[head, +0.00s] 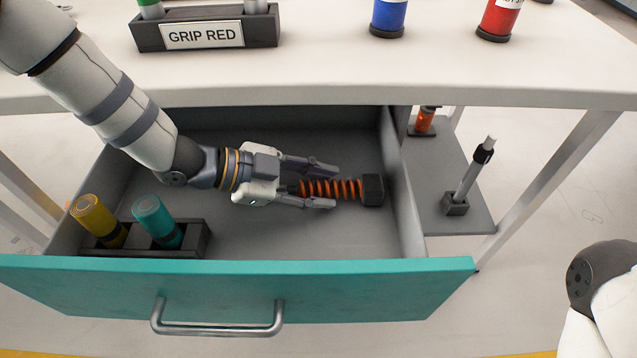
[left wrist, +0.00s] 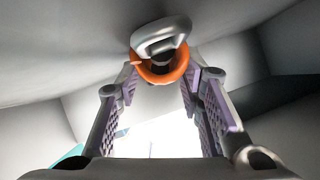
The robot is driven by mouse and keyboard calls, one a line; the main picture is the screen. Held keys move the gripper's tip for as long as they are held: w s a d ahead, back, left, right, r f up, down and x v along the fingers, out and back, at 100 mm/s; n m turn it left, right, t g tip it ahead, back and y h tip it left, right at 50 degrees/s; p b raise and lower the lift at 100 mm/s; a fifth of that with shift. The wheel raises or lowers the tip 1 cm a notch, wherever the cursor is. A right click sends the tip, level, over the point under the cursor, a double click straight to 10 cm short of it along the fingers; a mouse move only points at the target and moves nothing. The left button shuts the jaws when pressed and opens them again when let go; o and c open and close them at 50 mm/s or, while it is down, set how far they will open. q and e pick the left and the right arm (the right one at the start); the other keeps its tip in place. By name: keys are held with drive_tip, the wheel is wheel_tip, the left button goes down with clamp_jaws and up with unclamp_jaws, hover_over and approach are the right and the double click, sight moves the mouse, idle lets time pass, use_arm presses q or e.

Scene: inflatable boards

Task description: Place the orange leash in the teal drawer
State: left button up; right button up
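The orange leash (head: 345,189), a coil with a dark block at its right end, is inside the teal drawer (head: 380,290), near its right wall. The drawer is pulled out under the table. My left gripper (head: 322,187) reaches into the drawer with its fingers apart, one on each side of the coil's left part. In the left wrist view, an orange ring and a grey metal clip (left wrist: 160,45) show near the fingertips (left wrist: 160,85), with clear gaps to the finger pads. The coil's left end is partly hidden. My right gripper is out of view.
A dark holder with a yellow cylinder (head: 95,220) and a teal cylinder (head: 158,220) is at the drawer's front left. A "GRIP RED" rack (head: 205,33), a blue cylinder (head: 388,15) and a red cylinder (head: 499,18) stand on the table. A shelf (head: 430,185) is to the right.

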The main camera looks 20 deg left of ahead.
use_arm(q)
drive_tip(key=shift+o, duration=0.8)
drive_tip(key=shift+r, duration=0.1)
drive_tip(key=shift+a+r, duration=0.15)
drive_tip(key=p+v, duration=0.2)
drive_tip(key=v, duration=0.8)
drive_tip(key=shift+s+a+r+p, duration=0.15)
drive_tip(key=shift+r+p, duration=0.05)
drive_tip(key=shift+p, duration=0.15)
drive_tip(key=shift+s+a+r, duration=0.15)
drive_tip(key=shift+s+a, duration=0.15)
drive_tip(key=shift+a, duration=0.2)
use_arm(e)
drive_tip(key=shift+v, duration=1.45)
